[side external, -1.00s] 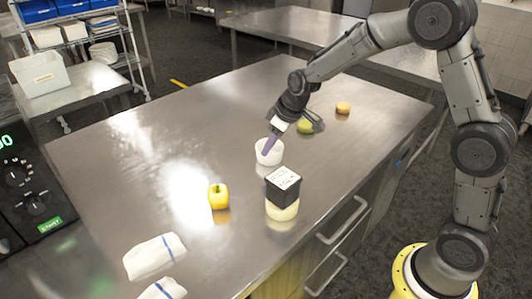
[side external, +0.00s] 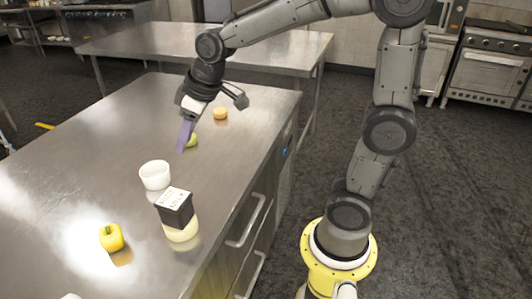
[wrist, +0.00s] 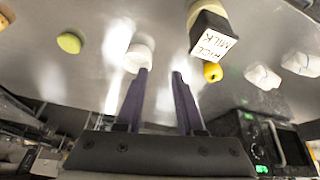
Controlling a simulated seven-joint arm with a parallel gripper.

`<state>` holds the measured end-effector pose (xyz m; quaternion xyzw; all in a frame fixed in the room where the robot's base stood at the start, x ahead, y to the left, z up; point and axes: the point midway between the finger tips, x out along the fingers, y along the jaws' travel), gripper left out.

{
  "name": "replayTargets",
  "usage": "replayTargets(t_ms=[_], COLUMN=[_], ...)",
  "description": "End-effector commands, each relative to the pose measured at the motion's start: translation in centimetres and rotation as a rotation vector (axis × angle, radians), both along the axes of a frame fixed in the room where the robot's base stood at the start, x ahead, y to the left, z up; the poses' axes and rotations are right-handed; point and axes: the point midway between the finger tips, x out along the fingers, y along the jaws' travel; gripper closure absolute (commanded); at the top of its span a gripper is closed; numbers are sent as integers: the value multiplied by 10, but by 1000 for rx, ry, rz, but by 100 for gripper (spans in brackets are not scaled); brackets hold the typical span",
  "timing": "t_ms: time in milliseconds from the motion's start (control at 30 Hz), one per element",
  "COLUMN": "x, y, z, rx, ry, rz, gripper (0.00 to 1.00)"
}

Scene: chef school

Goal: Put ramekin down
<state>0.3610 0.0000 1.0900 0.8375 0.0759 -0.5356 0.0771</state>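The white ramekin (side external: 156,182) stands upright on the steel table in the side external view. In the wrist view the ramekin (wrist: 137,56) is just beyond the tip of the left finger, off to the left of the gap. My gripper (side external: 184,148), with purple fingers, is raised above the table, behind and to the right of the ramekin, apart from it. In the wrist view my gripper (wrist: 161,75) has its two fingers spread with nothing held between them.
A yellow pepper (side external: 111,238) is nearer. A green item (side external: 191,140) and an orange-brown item (side external: 220,113) lie behind. Two white cloths (wrist: 262,77) show at right.

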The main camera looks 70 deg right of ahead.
Motion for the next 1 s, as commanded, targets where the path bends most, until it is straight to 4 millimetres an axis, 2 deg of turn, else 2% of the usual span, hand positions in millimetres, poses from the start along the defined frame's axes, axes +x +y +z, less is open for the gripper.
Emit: replayTargets(t_ms=[33, 200, 300, 400, 500, 600, 1000], x=[-26, -105, -144, -172, -189, -196, -197], y=[2, 3, 2, 1, 0, 0, 0], z=[11, 20, 17, 10, 5, 2, 1], rx=[5, 27, 37, 46, 51, 54, 55], ry=[-15, -34, -45, -53, -57, -59, -58], rz=[-20, -98, -140, -176, -198, -208, -210], gripper=[63, 63, 63, 63, 63, 63, 63])
